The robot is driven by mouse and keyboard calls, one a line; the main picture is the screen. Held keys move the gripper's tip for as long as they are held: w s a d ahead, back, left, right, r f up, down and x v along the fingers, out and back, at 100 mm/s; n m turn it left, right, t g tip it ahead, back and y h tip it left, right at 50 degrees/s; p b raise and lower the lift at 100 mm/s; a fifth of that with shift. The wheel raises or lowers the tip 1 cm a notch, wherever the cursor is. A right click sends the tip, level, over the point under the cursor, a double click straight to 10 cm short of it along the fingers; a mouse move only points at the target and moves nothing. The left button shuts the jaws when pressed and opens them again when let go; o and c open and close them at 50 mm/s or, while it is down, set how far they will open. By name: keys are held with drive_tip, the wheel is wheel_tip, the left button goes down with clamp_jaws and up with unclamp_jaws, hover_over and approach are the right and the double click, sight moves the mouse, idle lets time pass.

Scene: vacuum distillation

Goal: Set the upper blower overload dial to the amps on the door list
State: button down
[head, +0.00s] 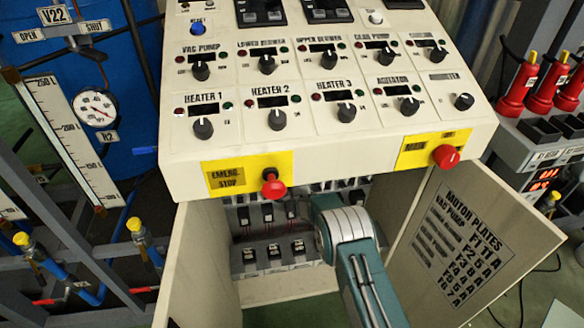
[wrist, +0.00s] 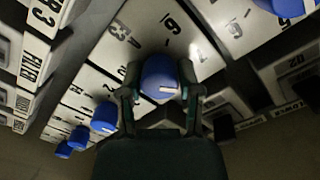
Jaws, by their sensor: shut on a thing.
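My gripper (wrist: 160,88) is shut on a blue dial knob (wrist: 160,72) in the wrist view, one finger on each side. The knob has a white pointer mark and sits on a pale plate with black scale figures. The tilted view does not let me tell its exact setting or whether it is the upper blower's. In the head view my arm reaches into the open cabinet, and my gripper is hidden there. The door list (head: 462,243), headed "MOTOR PLATES", is on the open right door. Its rows pair F labels with amps; the upper blower row is not clearly legible.
More blue dials (wrist: 104,118) run to the lower left in the wrist view, with another at the upper right. A red emergency stop (head: 273,184) projects above the cabinet opening. The open left door (head: 200,265) and right door (head: 420,240) flank my arm.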

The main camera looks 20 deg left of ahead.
drive_tip(key=m, duration=0.3)
drive_tip(key=f+m, duration=0.1)
drive_tip(key=m, duration=0.2)
drive_tip(key=shift+s+d+m, duration=0.1)
drive_tip(key=shift+d+m, duration=0.05)
drive_tip(key=shift+m, duration=0.25)
idle(0.4)
drive_tip(key=shift+c, duration=1.6)
unclamp_jaws()
drive_tip(key=shift+o, duration=0.2)
drive_tip(key=shift+r, duration=0.1)
drive_tip(key=shift+r+y, duration=0.2)
drive_tip(key=shift+y, duration=0.1)
drive_tip(key=v, duration=1.1)
drive_tip(key=shift+s+d, duration=0.25)
drive_tip(key=shift+s, duration=0.05)
